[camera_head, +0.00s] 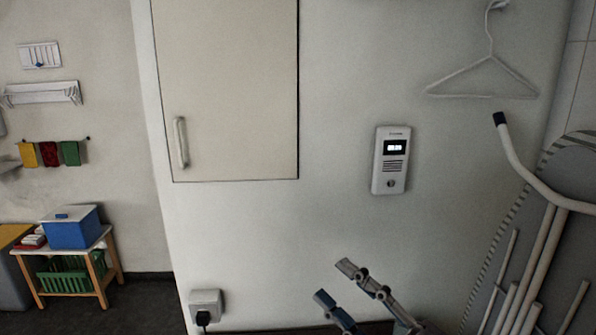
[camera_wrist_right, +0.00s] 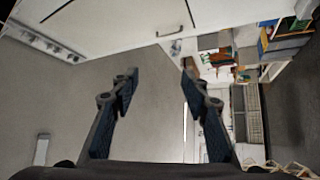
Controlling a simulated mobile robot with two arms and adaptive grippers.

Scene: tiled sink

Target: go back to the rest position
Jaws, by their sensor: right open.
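My right gripper (camera_head: 334,281) shows at the bottom of the head view, below the wall intercom. Its two fingers stand apart with nothing between them. In the right wrist view the same gripper (camera_wrist_right: 157,76) is open and empty, with bare wall and part of the room beyond its fingertips. My left gripper is in neither view.
A white intercom (camera_head: 391,160), a cabinet door (camera_head: 230,90), a hanger (camera_head: 488,82) and a plugged socket (camera_head: 206,306) are on the wall. A rack with pale rods (camera_head: 535,262) stands at right. A small table (camera_head: 94,246) with a blue box (camera_head: 73,232) stands at far left.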

